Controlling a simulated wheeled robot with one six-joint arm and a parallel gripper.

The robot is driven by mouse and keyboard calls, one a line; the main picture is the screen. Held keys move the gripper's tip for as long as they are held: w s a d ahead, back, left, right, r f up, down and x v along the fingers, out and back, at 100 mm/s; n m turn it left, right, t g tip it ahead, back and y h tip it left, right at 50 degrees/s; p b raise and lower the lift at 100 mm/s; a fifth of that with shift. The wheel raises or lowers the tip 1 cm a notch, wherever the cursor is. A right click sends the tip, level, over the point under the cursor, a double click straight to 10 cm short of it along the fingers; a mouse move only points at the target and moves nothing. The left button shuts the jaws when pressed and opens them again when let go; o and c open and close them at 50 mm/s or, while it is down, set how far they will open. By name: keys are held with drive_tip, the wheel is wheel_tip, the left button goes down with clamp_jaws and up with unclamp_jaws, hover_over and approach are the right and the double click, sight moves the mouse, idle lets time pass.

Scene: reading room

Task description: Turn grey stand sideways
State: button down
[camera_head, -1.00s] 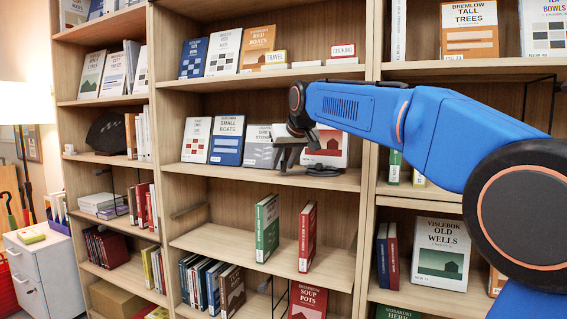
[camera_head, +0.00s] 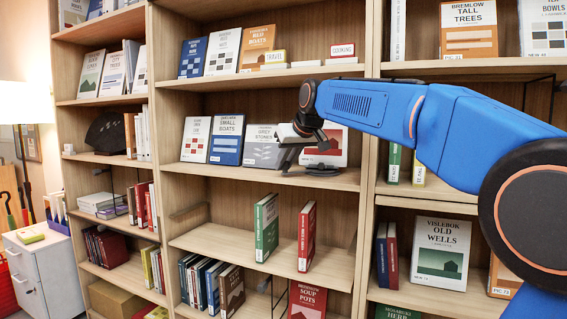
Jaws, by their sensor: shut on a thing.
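The grey stand (camera_head: 322,169) shows as a low dark base on the middle shelf, in front of the red-and-white book. Its upper part is hard to tell apart from my gripper (camera_head: 288,158). My gripper reaches in from the right at the end of the blue arm and is shut on the stand, low over the shelf. The fingertips are small and dark, so the exact contact cannot be made out. My wrist hides part of the red-and-white book (camera_head: 334,150). A grey book (camera_head: 262,150) stands face-out just left of the gripper.
A blue book (camera_head: 227,140) and a white book (camera_head: 196,139) stand face-out further left on this shelf. The shelf's front strip (camera_head: 230,171) is clear. Below, a green book (camera_head: 266,228) and a red book (camera_head: 306,237) stand upright. A wooden upright (camera_head: 371,150) borders the bay on the right.

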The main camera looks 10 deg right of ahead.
drive_tip(key=shift+s+d+n+g+y, duration=0.3)
drive_tip(key=shift+s+d+n+y, duration=0.15)
drive_tip(key=shift+s+n, duration=0.3)
drive_tip(key=shift+s+d+n+g+y, duration=0.3)
drive_tip(key=shift+s+d+n+y, duration=0.15)
drive_tip(key=shift+s+n, duration=0.3)
drive_tip(key=shift+s+d+n+g+y, duration=0.4)
drive_tip(key=shift+s+d+n+y, duration=0.1)
drive_tip(key=shift+s+d+n, duration=0.25)
drive_tip(key=shift+s, duration=0.2)
drive_tip(key=c, duration=1.6)
unclamp_jaws()
drive_tip(key=shift+c, duration=0.2)
drive_tip(key=shift+r, duration=0.1)
wheel_tip(320, 180, up, 10)
